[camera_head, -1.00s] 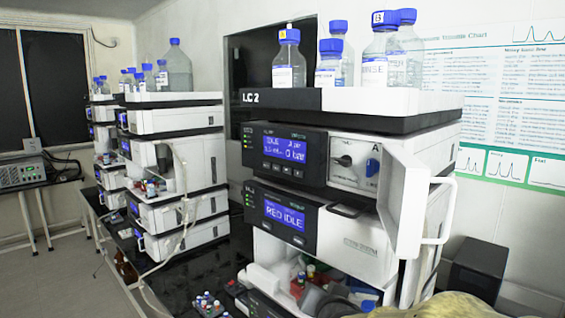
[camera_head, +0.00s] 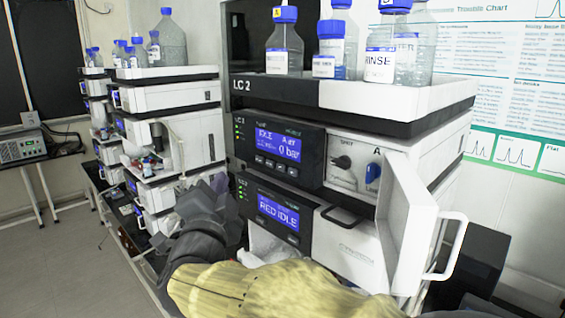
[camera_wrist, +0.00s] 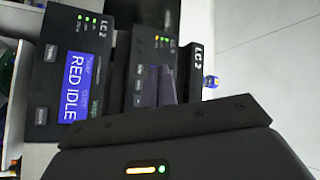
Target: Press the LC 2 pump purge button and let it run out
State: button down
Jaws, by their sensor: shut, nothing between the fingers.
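The LC 2 stack's pump panel (camera_head: 315,160) is dark, with a blue screen (camera_head: 278,145) that shows an idle state and 0 bar. A row of small buttons (camera_head: 276,166) sits under the screen; their labels are too small to read. In the wrist view the pump panel (camera_wrist: 147,45) appears turned on its side, partly hidden behind my fingers. My gripper (camera_head: 218,184) is shut and empty, left of the stack front and lower than the pump buttons. Its fingers show in the wrist view (camera_wrist: 166,86), apparently apart from the panel.
A white door (camera_head: 408,215) with a handle stands open at right. Capped bottles (camera_head: 284,45) stand in the top tray (camera_head: 400,97). Another stack (camera_head: 170,125) is at left.

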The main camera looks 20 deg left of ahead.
aim_at(270, 163)
jog(key=w+d+b, duration=0.1)
jog(key=w+d, duration=0.3)
jog(key=w, duration=0.3)
jog(key=shift+w, duration=0.4)
jog(key=shift+w+d, duration=0.1)
jog(key=shift+w, duration=0.05)
dwell(1.4)
